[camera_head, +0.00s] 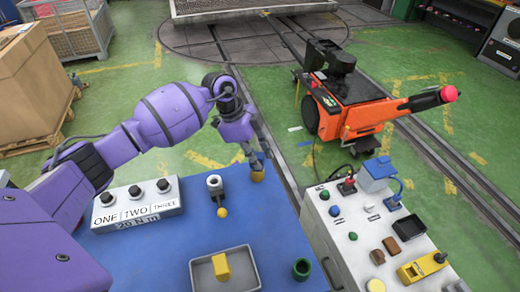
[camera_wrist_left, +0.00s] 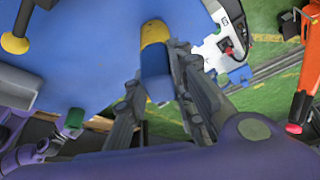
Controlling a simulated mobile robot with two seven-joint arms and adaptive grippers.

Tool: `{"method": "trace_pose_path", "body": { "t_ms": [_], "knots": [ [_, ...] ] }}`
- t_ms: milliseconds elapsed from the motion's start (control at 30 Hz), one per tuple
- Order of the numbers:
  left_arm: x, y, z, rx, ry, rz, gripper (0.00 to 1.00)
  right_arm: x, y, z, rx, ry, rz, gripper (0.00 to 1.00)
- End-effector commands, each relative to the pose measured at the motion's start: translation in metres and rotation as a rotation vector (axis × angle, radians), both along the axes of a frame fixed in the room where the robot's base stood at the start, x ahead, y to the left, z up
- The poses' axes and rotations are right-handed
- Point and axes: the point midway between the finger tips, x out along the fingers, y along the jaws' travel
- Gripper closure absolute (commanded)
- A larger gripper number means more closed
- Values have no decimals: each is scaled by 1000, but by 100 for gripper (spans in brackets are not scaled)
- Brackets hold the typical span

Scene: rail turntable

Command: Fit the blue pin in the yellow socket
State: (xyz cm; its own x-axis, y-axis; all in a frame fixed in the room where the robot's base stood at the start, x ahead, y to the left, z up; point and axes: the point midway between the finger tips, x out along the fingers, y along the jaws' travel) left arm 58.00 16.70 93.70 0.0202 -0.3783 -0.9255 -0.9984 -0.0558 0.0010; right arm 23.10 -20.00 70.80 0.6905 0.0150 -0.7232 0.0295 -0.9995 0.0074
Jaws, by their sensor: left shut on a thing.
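My left gripper (camera_head: 252,152) hangs over the far right part of the blue table, its fingers pointing down. In the left wrist view, its fingers (camera_wrist_left: 156,80) are shut on the blue pin (camera_wrist_left: 156,63). The yellow socket (camera_head: 257,174) sits near the table's far right edge, directly under the fingertips. In the left wrist view, the yellow socket (camera_wrist_left: 153,33) shows right beyond the pin's end, partly covered by it. I cannot tell whether the pin is inside the socket or just above it.
A grey post with a yellow ball (camera_head: 222,212) stands left of the socket. A labelled button box (camera_head: 137,205), a grey tray (camera_head: 196,277) with a yellow block (camera_head: 220,266) and a green cup (camera_head: 301,268) are also on the table. A white control console (camera_head: 340,255) stands close on the right.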

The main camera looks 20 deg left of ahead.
Motion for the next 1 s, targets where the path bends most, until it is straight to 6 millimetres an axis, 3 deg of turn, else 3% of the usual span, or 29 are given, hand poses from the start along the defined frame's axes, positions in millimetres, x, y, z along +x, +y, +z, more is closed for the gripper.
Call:
{"method": "trace_pose_path", "body": {
  "t_ms": [133, 167, 300, 667, 767, 1000],
  "knots": [
    [0, 0, -3, 0, -1, 0, 100, -2, -2, -1, -6, 3, 6, 60],
    [0, 0, -3, 0, -1, 0, 73, -2, -2, -1, -6, 3, 6, 60],
    [0, 0, -3, 0, 0, 0, 55, -2, -2, -1, -6, 4, 6, 60],
    [0, 2, 1, 1, 0, 0, 55, -1, 0, -1, 3, 2, -6, 60],
    [0, 7, 11, 3, -3, 0, 55, -1, 0, -1, 1, 1, -4, 60],
    [0, 26, 58, 3, -4, 1, 55, 0, 0, 0, 1, 1, -2, 60]
  ]
}}
